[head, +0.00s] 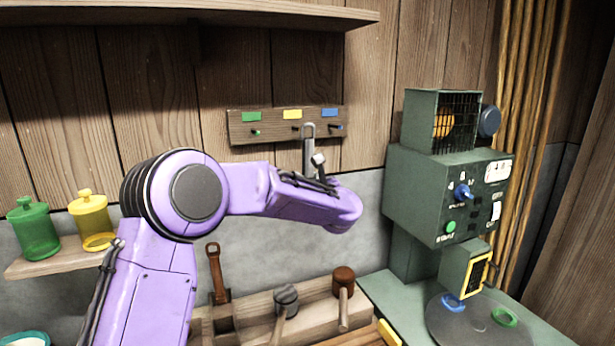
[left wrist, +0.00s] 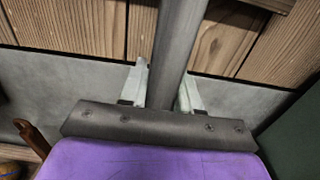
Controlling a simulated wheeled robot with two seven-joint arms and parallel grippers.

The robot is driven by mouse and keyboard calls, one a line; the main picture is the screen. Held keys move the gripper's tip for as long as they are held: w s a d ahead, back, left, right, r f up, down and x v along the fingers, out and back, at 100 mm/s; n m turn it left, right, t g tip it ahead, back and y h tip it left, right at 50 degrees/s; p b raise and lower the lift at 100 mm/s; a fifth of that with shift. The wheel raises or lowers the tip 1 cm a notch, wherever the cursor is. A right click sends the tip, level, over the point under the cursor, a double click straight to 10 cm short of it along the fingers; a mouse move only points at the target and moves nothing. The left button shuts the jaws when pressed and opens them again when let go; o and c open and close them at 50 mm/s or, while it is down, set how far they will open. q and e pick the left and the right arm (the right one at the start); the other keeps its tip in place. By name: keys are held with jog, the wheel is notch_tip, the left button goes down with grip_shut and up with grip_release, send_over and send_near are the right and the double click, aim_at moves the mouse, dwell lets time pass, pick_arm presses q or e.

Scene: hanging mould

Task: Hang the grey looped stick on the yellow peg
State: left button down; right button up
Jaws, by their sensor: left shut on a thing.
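The grey looped stick (head: 308,152) is upright with its loop at the top, in front of the peg board (head: 240,129). My left gripper (head: 317,162) is shut on the stick below the loop. In the left wrist view the stick (left wrist: 180,45) rises between the two pale fingers (left wrist: 162,92). The yellow peg (head: 296,128) is below the yellow label (head: 292,114). The loop appears just right of it, between the yellow and blue pegs. I cannot tell the depth gap. My right gripper is not in view.
A green peg (head: 256,132) and a blue peg (head: 338,127) flank the yellow one. A shelf (head: 250,15) runs above. Below are a wooden rack (head: 250,308) with tools. A green machine (head: 440,195) stands at the right; green and yellow jars are at the left.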

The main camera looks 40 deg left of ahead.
pick_arm(q)
jog(key=x, duration=0.3)
jog(key=f+x, duration=0.1)
jog(key=x, duration=0.1)
jog(key=shift+s+a, duration=0.35)
jog(key=shift+w, duration=0.15)
jog(key=shift+r, duration=0.1)
dwell(0.6)
jog(key=c, duration=0.7)
grip_release()
jog(key=shift+c, duration=0.2)
